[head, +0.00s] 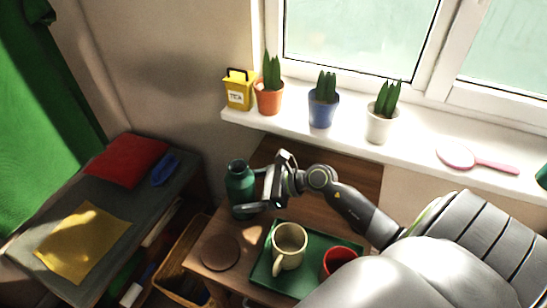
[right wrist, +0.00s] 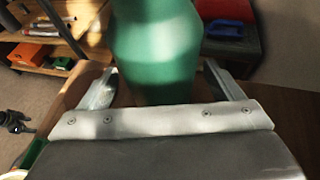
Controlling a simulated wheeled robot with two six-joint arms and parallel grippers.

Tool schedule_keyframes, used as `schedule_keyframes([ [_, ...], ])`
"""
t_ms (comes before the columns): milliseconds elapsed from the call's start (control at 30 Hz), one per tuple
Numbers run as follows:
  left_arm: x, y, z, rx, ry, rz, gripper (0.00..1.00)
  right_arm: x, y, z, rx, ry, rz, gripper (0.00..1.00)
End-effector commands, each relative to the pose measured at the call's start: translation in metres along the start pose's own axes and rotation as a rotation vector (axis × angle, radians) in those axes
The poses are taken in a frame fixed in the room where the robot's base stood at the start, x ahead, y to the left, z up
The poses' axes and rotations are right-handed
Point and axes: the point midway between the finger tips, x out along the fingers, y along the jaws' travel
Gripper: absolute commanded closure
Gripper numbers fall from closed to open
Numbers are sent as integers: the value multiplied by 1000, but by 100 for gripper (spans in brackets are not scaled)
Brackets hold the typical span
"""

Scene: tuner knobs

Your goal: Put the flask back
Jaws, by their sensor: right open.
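The green flask (head: 239,183) stands upright at the left back part of the small wooden table (head: 325,180) in the head view. In the right wrist view the flask (right wrist: 155,45) fills the upper middle, its top cut off. My right gripper (head: 252,191) is open, with its fingers on either side of the flask; in the wrist view (right wrist: 160,72) gaps show between the fingers and the flask. A round brown coaster (head: 220,252) lies bare near the table's front left. My left gripper is not in view.
A green tray (head: 262,272) holds a beige mug (head: 290,246) and a red cup (head: 340,262). The white windowsill (head: 410,135) above bears several pots, a yellow tin (head: 239,92) and a pink hand mirror (head: 475,160). A low shelf (head: 110,205) stands left, a wicker basket (head: 180,265) between.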

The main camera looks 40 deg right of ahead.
Motion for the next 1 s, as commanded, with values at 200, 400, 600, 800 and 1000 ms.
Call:
schedule_keyframes([
  [200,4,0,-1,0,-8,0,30,-36,0,-2,-3,5,0,13],
  [400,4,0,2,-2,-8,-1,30,-65,0,-2,-3,4,0,13],
  [600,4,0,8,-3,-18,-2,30,-86,0,-1,-2,3,1,13],
  [800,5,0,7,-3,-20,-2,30,-95,0,0,0,0,0,13],
  [1000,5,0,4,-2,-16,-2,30,-96,0,0,0,-1,0,13],
])
